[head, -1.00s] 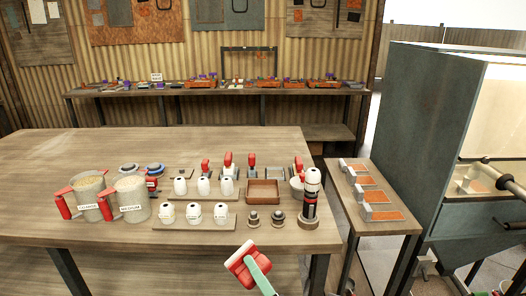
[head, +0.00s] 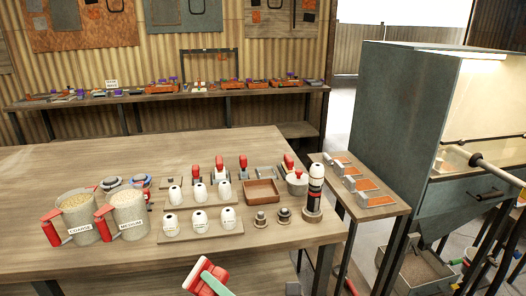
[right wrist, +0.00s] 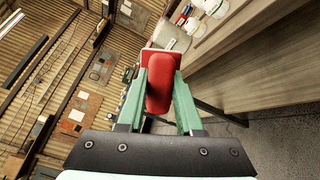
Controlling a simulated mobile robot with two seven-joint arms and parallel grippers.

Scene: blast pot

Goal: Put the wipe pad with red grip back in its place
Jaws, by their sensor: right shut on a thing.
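The wipe pad with red grip (head: 199,274) is at the bottom of the head view, in front of the table's near edge. It also shows in the right wrist view (right wrist: 159,82), with its red grip between green fingers. My right gripper (head: 213,281) is shut on that grip, and the pad is held clear of the table. I cannot tell which spot there is the pad's place. My left gripper is not in view.
A side bench (head: 376,212) and a grey cabinet (head: 400,125) stand right. The table's left back is clear.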

